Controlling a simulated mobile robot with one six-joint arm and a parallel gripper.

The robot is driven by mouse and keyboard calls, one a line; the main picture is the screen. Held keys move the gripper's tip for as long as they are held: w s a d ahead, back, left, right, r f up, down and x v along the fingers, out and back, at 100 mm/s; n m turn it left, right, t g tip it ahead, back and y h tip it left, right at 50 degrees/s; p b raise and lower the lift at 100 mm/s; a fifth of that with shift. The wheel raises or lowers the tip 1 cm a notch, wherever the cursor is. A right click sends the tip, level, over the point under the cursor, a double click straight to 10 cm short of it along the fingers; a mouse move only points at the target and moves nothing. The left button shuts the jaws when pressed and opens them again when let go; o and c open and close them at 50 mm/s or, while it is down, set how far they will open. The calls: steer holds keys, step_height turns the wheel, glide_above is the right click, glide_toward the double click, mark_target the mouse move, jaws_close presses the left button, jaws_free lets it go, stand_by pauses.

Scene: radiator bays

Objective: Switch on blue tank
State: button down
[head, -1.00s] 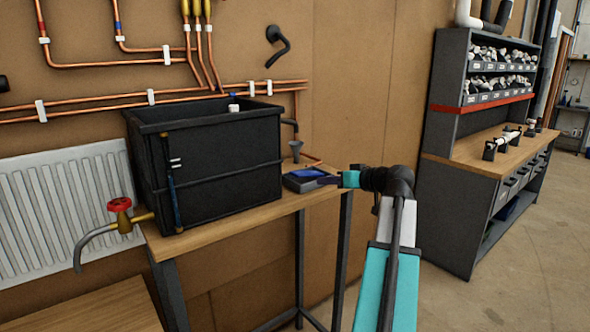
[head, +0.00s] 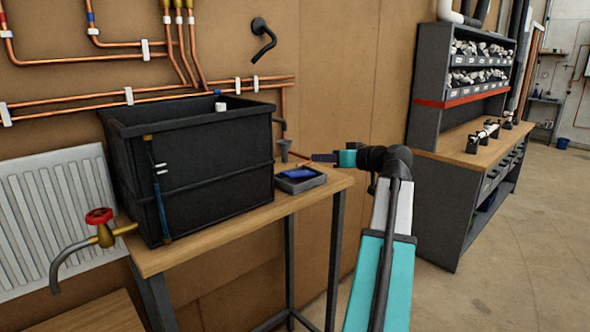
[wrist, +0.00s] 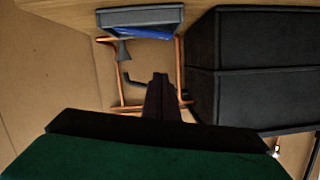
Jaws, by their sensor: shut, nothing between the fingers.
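A large black tank (head: 215,150) stands on a wooden bench; a blue-striped gauge tube (head: 160,195) runs down its front. A red-handled brass tap (head: 100,228) projects from its left side. A blue item (head: 297,173) lies in a small grey tray (head: 312,184) right of the tank; both also show at the top of the wrist view, the tray (wrist: 110,18) and the blue item (wrist: 150,32). I cannot tell which thing is the "blue tank". My gripper (head: 318,157) is shut and empty, above and right of the tray. Its dark fingers (wrist: 161,92) point toward the pipes in the wrist view.
Copper pipes (head: 150,92) run along the brown wall behind the tank. A grey funnel (head: 284,149) and a bent pipe end (head: 278,122) are beside it. A white radiator (head: 55,215) is at left, a grey workbench (head: 445,205) at right. Floor between is open.

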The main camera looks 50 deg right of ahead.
steer(key=shift+w+a, duration=0.1)
steer(key=shift+w, duration=0.05)
steer(key=p, duration=0.3)
glide_above(291, 177)
steer(key=d, duration=0.2)
step_height(291, 177, down, 2)
steer(key=shift+s+f, duration=0.2)
steer(key=shift+f, duration=0.7)
steer(key=shift+a+f+p, duration=0.25)
steer(key=shift+f+p, duration=0.2)
steer(key=shift+f, duration=0.85)
steer(key=shift+a+f+n+h+b, duration=0.4)
steer(key=shift+f+n+b, duration=0.4)
steer(key=shift+b, duration=2.7)
steer(key=shift+f+n+b, duration=0.1)
steer(key=shift+n+b, duration=0.2)
steer(key=shift+b, duration=0.6)
steer(key=shift+a+f+b, duration=0.2)
steer(key=shift+f+b, duration=0.1)
steer(key=shift+b, duration=0.6)
